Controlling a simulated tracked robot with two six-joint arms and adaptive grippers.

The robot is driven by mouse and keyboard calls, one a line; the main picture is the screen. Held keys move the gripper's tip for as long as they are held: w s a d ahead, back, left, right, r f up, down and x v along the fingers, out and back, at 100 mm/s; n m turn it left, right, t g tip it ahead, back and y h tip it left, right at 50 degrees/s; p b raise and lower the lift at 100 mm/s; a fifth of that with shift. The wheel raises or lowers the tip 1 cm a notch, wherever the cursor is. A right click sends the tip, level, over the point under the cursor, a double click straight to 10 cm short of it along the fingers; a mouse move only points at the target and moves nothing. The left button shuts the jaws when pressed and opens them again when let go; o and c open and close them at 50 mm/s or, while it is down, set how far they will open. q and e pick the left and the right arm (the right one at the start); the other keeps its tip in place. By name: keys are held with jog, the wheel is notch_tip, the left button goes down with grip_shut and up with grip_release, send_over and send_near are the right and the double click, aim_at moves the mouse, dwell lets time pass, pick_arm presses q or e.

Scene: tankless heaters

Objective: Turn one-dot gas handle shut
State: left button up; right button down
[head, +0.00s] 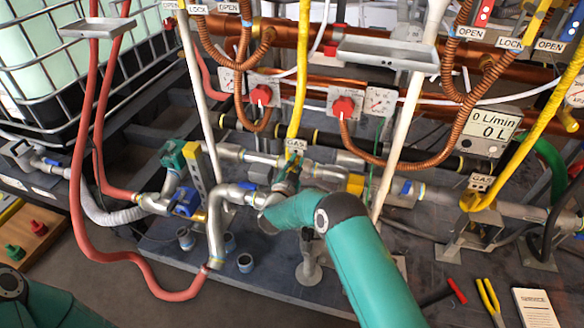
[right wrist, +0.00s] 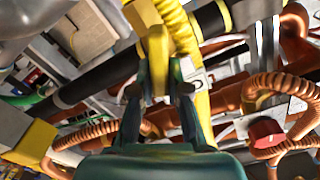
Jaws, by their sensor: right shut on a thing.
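My right gripper (head: 289,172) reaches into the pipework below the left "GAS" label (head: 297,144), where a yellow hose (head: 299,85) comes down. In the right wrist view its two dark fingers (right wrist: 159,92) are closed around a yellow handle (right wrist: 157,58), one on each side. In the head view my arm and the pipes largely hide this handle. I cannot make out a dot on it. A second "GAS" label (head: 481,182) stands at the right beside another yellow hose. My left gripper is out of view.
Red knobs (head: 262,95) and copper pipes lie behind the grip. A white pole (head: 408,110) stands to its right and silver pipes (head: 218,222) to its left. Pliers (head: 489,298) and a booklet (head: 536,307) lie at the lower right.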

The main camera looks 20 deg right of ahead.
jog(key=shift+a+f+m+b, duration=0.1)
jog(key=shift+f+m+b, duration=0.3)
jog(key=shift+m+b, duration=0.45)
jog(key=shift+s+d+f+m+b, duration=0.1)
jog(key=shift+f+m+b, duration=0.1)
jog(key=shift+m+b, duration=1.55)
jog(key=shift+s+d+f+m+b, duration=0.1)
jog(key=shift+f+m+b, duration=0.1)
jog(key=shift+m+b, duration=1.5)
jog(key=shift+d+f+m+b, duration=0.1)
jog(key=shift+f+m+b, duration=0.1)
jog(key=shift+m+b, duration=1.5)
jog(key=shift+m, duration=0.3)
jog(key=c, duration=1.1)
grip_release()
jog(key=shift+c, duration=0.2)
jog(key=shift+d, duration=0.1)
jog(key=shift+r, duration=0.1)
